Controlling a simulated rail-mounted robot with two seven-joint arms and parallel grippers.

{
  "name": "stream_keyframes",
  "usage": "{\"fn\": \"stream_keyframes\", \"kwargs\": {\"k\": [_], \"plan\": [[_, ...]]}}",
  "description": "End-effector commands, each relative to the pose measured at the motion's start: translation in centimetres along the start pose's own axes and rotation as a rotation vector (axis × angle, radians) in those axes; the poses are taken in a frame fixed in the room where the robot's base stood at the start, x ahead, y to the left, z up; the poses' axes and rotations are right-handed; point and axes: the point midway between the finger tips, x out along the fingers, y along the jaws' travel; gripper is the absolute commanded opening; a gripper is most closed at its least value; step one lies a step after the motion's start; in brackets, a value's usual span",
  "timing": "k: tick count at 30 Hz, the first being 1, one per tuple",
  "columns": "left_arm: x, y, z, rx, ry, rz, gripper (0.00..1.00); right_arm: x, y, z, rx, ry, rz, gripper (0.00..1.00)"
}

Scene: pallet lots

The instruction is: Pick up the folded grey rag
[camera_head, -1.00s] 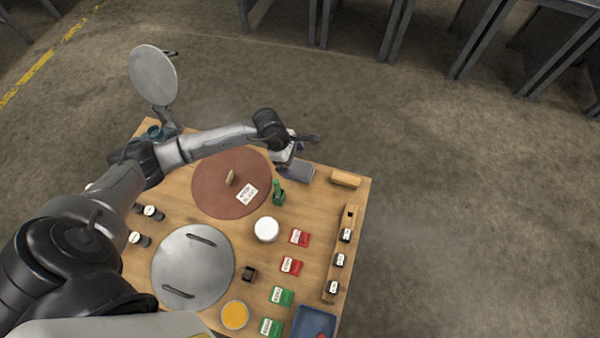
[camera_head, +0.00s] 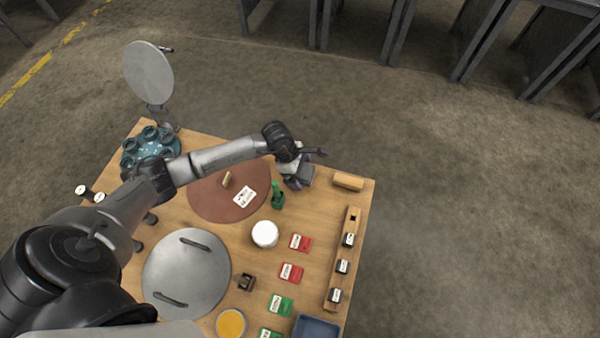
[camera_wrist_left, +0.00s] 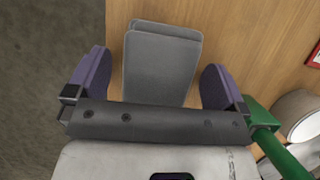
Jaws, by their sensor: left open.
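The folded grey rag (camera_head: 306,173) lies near the far edge of the wooden table, right of the brown round mat. In the left wrist view the rag (camera_wrist_left: 160,66) shows as a flat folded rectangle between the two purple fingers; its near end is hidden behind the gripper body. My left gripper (camera_head: 295,181) is at the rag in the head view, partly covering it. In the wrist view my left gripper (camera_wrist_left: 156,84) is open, with a gap on each side of the rag. I cannot tell its exact height above the table. My right gripper is not in view.
A green bottle-like item (camera_head: 278,197) stands close to the gripper; a white round item (camera_head: 265,234) is nearer me. A wooden block (camera_head: 348,181) lies right of the rag. The brown mat (camera_head: 215,205) holds a card. Bare floor lies beyond the table edge.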

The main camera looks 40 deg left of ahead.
Motion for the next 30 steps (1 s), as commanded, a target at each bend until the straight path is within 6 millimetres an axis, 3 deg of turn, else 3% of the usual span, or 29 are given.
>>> {"fn": "stream_keyframes", "kwargs": {"k": [2, 17, 25, 30], "plan": [[0.0, 0.0, 0.0, 0.000, 0.000, 0.000, 0.94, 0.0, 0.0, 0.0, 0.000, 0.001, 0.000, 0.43], [0.0, 0.0, 0.0, 0.000, 0.000, 0.000, 0.46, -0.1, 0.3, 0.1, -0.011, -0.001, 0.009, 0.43], [-0.3, 0.0, 0.1, 0.000, 0.000, 0.000, 0.46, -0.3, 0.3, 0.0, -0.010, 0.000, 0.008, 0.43], [-2.2, 0.1, 0.9, 0.000, -0.001, 0.002, 0.45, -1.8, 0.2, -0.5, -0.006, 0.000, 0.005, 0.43]]}}
